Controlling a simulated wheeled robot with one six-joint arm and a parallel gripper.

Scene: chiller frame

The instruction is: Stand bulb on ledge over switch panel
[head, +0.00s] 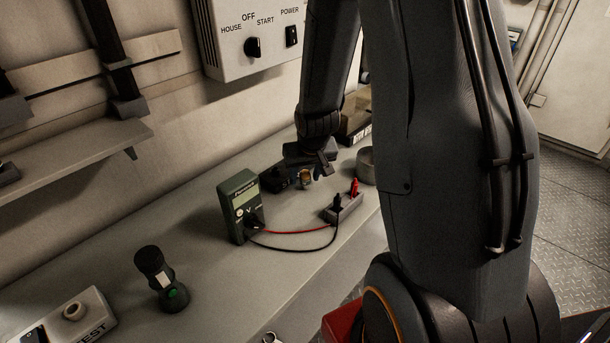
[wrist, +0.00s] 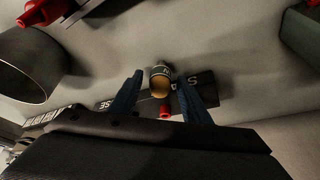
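The bulb (wrist: 159,84), small and amber with a pale band, is between the fingers of my gripper (wrist: 164,76) in the wrist view. A gap shows on each side of it, so the fingers are open and not touching it. In the head view the bulb (head: 305,177) is just below my gripper (head: 318,162), low over the bench. Its exact contact with the bench is unclear. The pale switch panel (head: 235,68), with a knob and a power switch, hangs on the wall above the bench. Its top and any ledge there are out of view.
A green multimeter (head: 239,207) stands left of the bulb, with leads running to a socket block (head: 342,208). A grey cup (head: 365,164) stands right, a dark flashlight (head: 160,278) front left. A wall shelf (head: 80,158) juts out left. The front-middle bench is clear.

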